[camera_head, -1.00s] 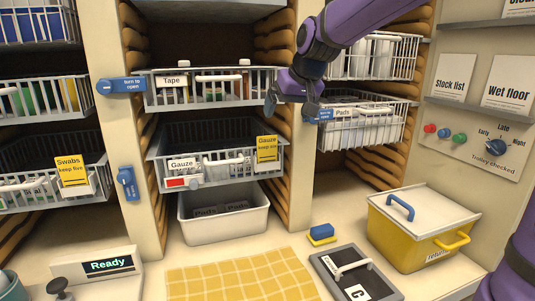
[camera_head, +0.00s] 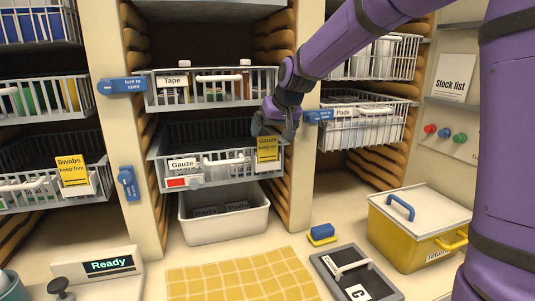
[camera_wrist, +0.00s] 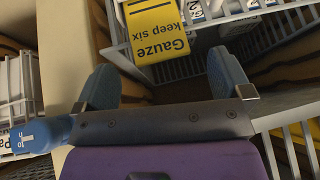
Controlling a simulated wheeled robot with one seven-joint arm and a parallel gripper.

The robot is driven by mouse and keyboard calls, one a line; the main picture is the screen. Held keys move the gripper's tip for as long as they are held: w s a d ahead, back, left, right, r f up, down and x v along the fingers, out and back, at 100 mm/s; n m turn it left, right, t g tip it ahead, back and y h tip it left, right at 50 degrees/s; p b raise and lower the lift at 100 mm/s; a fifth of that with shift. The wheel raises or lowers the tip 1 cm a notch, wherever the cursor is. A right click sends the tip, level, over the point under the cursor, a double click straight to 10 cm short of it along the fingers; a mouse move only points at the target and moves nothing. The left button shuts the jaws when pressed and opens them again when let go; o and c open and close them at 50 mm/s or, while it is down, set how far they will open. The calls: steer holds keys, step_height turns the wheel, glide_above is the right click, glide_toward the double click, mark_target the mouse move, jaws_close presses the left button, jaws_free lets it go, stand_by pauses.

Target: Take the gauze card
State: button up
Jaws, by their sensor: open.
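The yellow gauze card (camera_head: 267,150), printed "Gauze keep five" or "keep six", hangs at the right front corner of the wire gauze basket (camera_head: 210,177). In the wrist view the card (camera_wrist: 158,30) reads "Gauze keep six" and lies just beyond the fingertips, roughly between them. My gripper (camera_head: 272,122) is right above and in front of the card's top edge in the head view. In the wrist view the gripper's blue fingers (camera_wrist: 165,75) are wide apart with nothing between them. The card is apart from the fingers there.
A blue turn latch (camera_head: 318,116) sits on the post just right of my gripper. The tape basket (camera_head: 210,88) is above, and a white bin (camera_head: 222,213) is below. The pads basket (camera_head: 365,120) stands to the right.

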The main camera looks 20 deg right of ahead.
mark_target(268, 138)
steer(key=x, duration=0.3)
steer(key=shift+a, duration=0.1)
steer(key=c, duration=1.2)
steer(key=shift+r, duration=0.15)
